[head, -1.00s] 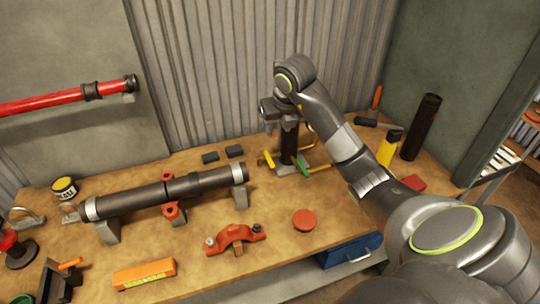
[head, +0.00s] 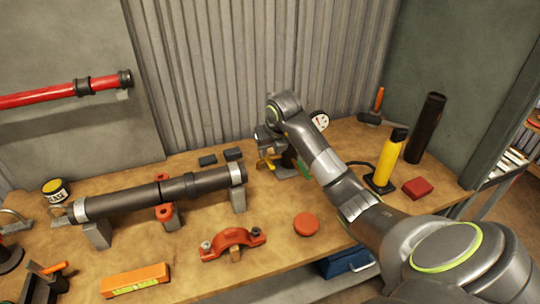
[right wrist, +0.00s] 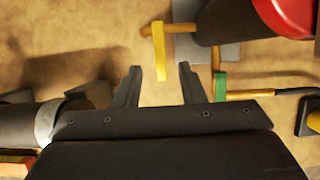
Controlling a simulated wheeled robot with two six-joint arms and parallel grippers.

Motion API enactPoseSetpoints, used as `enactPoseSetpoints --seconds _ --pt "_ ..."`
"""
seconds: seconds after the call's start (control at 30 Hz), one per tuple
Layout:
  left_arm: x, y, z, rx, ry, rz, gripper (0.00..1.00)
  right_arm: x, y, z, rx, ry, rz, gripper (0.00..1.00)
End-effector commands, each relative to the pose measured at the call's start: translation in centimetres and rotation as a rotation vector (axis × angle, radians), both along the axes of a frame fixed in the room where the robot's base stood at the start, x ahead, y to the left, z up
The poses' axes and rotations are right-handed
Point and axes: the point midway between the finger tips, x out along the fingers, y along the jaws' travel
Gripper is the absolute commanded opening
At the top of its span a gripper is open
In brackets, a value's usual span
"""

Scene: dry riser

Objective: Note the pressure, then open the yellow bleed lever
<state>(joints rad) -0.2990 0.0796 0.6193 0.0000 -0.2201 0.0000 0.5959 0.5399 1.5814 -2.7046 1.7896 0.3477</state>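The yellow bleed lever (right wrist: 160,52) shows in the right wrist view just ahead of my right gripper (right wrist: 160,84). My gripper's two fingers are apart with nothing between them, and the lever's near end is close to the gap. In the head view my right gripper (head: 266,148) is low beside the dark upright pipe (head: 289,158) and partly covers the lever. A white pressure gauge (head: 320,121) shows just right of my arm, its dial too small to read. A green handle (right wrist: 220,86) is right of the fingers. My left gripper is not in view.
A long dark pipe (head: 130,198) lies on supports at left. An orange clamp (head: 232,243), a red disc (head: 306,224) and an orange level (head: 135,280) lie in front. A yellow hand pump (head: 390,160) with a black hose and a red block (head: 418,188) are at right.

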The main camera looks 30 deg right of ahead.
Motion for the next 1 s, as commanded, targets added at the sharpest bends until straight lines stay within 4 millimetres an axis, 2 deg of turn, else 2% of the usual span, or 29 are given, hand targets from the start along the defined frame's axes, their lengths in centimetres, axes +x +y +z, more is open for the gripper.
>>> enactPoseSetpoints --seconds 0.1,0.3,0.67,0.97,1.0 --pt "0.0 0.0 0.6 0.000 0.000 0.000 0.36 0.7 -0.1 -1.9 0.001 0.004 0.000 0.36" --pt "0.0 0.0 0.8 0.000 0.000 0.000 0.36 1.5 -0.4 -3.7 0.000 0.000 0.001 0.36" --pt "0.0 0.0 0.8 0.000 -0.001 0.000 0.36 1.6 -0.4 -4.2 -0.002 -0.001 0.001 0.36" --pt "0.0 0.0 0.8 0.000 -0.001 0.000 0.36 1.6 -0.4 -4.2 -0.002 -0.001 0.001 0.00" --pt "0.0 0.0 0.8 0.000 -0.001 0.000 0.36 1.6 -0.4 -4.2 -0.002 -0.001 0.001 0.00"
